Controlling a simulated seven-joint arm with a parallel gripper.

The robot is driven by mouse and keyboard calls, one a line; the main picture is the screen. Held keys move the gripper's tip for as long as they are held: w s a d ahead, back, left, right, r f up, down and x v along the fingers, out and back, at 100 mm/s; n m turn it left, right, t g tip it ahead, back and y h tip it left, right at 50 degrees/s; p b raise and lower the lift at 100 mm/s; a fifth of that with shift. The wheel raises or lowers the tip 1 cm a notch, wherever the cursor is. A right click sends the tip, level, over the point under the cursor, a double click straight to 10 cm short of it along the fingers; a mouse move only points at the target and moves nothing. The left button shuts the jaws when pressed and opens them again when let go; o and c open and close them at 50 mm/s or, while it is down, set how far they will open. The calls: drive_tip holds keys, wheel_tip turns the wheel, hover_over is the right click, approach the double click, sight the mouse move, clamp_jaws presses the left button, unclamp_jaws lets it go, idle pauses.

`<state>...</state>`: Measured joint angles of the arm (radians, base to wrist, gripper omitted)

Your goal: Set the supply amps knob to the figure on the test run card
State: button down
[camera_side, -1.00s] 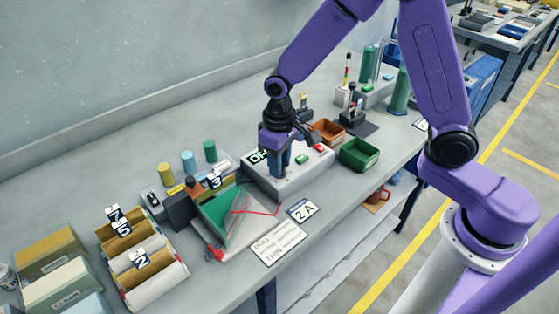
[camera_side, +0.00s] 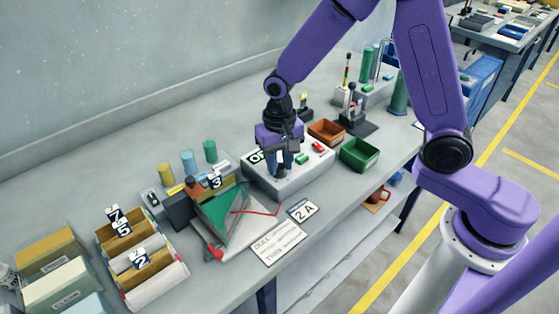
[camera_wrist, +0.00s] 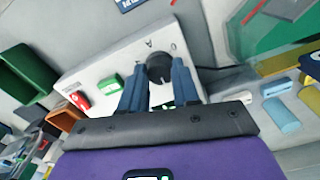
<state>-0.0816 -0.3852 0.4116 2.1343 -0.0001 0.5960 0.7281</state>
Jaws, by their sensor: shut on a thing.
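The supply (camera_side: 312,176) is a pale box on the bench with a green button, a red switch and a small black-and-white display. In the wrist view its top (camera_wrist: 100,68) faces me, with the green button and red switch left of the dark round knob (camera_wrist: 159,69). My gripper (camera_wrist: 157,76) points down with its blue fingers either side of the knob, shut on it. In the side view my gripper (camera_side: 284,168) hides the knob. A small white card (camera_side: 302,210) reading "2 A" lies in front of the supply. The knob's setting is unclear.
A printed sheet (camera_side: 278,243) lies near the bench's front edge. Numbered folders (camera_side: 140,258) are at far left.

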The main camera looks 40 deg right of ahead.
sight(280, 166)
idle(0.3)
drive_tip(key=c, duration=0.8)
unclamp_jaws()
wheel_tip(280, 166, up, 18)
drive_tip(key=shift+f, duration=0.25)
drive_tip(key=s+d+f+n, duration=0.2)
drive_tip(key=s+n, duration=0.3)
drive_tip(key=s, duration=0.3)
drive_tip(key=s+d+f+n, duration=0.3)
drive_tip(key=s+d+n, duration=0.1)
drive_tip(key=s, duration=0.4)
drive_tip(key=s+d+f+n, duration=0.2)
drive_tip(key=s+d+n, duration=0.2)
drive_tip(key=s, duration=0.5)
drive_tip(key=shift+f+n, duration=0.25)
drive_tip(key=shift+n, duration=1.05)
